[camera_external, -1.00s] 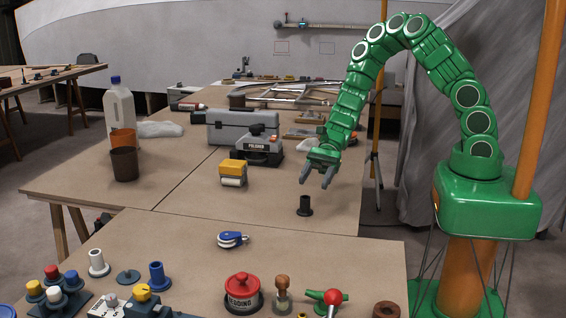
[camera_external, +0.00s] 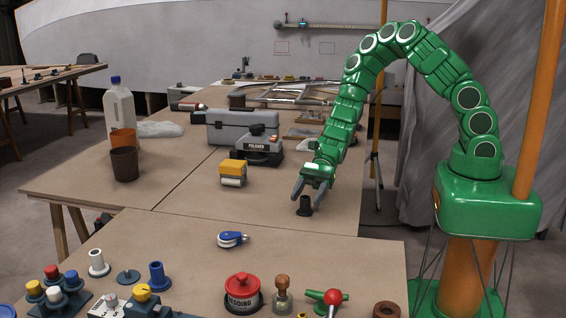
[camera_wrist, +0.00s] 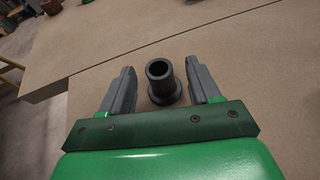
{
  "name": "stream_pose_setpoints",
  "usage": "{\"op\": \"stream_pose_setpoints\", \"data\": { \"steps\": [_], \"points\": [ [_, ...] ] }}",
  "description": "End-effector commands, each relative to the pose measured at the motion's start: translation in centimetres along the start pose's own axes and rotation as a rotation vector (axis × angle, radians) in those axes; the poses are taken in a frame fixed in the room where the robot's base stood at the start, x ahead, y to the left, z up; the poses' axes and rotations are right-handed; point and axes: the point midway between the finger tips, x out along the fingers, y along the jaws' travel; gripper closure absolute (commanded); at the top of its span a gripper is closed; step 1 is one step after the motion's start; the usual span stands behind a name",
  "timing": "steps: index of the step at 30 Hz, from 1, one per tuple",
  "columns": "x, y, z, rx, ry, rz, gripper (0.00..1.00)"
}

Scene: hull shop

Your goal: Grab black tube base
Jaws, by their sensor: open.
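The black tube base (camera_external: 305,207) stands upright on the tan tabletop, a short hollow tube on a wider round flange. My gripper (camera_external: 307,198) is open just above it, its grey fingers pointing down, one to each side. In the wrist view the tube base (camera_wrist: 162,82) shows its open top between the two spread fingers of my gripper (camera_wrist: 160,83), closer to the right finger. A gap shows on each side. The near part of its flange is close to the gripper's green edge.
A yellow and white block (camera_external: 233,172) and a polisher case (camera_external: 259,150) stand to the left. A blue pulley (camera_external: 232,239) lies nearer the camera. A red bedding tin (camera_external: 243,292) and several small fittings line the front table. The table around the tube base is clear.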

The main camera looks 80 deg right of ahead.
Motion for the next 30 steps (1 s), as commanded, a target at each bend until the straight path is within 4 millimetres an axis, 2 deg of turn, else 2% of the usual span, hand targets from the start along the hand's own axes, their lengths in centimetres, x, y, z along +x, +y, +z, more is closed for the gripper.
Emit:
{"op": "stream_pose_setpoints", "data": {
  "steps": [6,18,27,29,30],
  "points": [
    [1.8,0.0,0.0,0.000,0.001,0.001,0.38],
    [2.2,0.0,0.0,0.000,0.001,0.000,0.40],
    [2.2,0.0,0.0,0.000,0.001,0.000,0.86],
    [2.2,0.0,0.0,0.000,0.000,0.000,0.95],
    [2.2,0.0,0.0,0.000,0.000,0.000,0.96]
  ]
}}
